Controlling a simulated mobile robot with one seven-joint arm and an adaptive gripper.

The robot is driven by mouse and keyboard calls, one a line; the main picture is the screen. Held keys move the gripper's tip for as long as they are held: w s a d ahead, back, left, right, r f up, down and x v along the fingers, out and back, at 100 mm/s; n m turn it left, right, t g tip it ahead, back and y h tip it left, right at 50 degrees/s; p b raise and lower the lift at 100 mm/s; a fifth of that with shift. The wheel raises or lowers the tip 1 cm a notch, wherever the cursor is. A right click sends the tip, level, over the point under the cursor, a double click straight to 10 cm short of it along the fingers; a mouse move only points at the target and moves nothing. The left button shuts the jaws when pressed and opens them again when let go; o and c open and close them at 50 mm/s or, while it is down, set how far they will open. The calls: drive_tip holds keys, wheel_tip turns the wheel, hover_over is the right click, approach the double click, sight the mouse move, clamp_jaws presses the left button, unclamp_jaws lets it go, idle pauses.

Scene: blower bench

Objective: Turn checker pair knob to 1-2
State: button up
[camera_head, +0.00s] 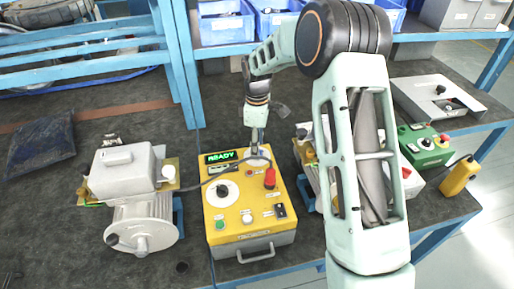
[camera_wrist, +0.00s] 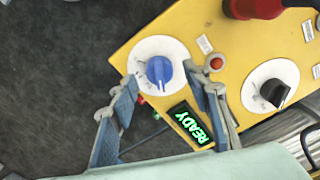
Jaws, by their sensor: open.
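The yellow checker box (camera_head: 232,222) stands on the dark bench, its display (camera_head: 220,157) reading READY. My gripper (camera_head: 256,148) is above its far right corner and partly hides a white dial there. In the wrist view, a blue knob (camera_wrist: 159,71) sits on a white dial with tick marks. My gripper (camera_wrist: 160,80) is open, with one fingertip on each side of this knob; I cannot tell whether either touches it. A black knob (camera_wrist: 274,93) sits on another white dial; it also shows in the head view (camera_head: 222,191). The dial labels are too small to read.
A small red button (camera_wrist: 216,63) is close to the right finger. A red part (camera_head: 269,178) stands up from the box top. A grey motor unit (camera_head: 140,210) is to the left, and a green box (camera_head: 425,147) to the right. Blue bins stand behind.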

drive_tip(key=shift+f, duration=1)
drive_tip(key=shift+c, duration=0.2)
drive_tip(key=c, duration=1.1)
drive_tip(key=m+b, duration=0.1)
drive_tip(key=m, duration=0.2)
drive_tip(key=shift+m+b, duration=0.3)
drive_tip(key=shift+m, duration=0.1)
drive_tip(key=shift+m+b, duration=0.55)
drive_tip(key=shift+m, duration=1.35)
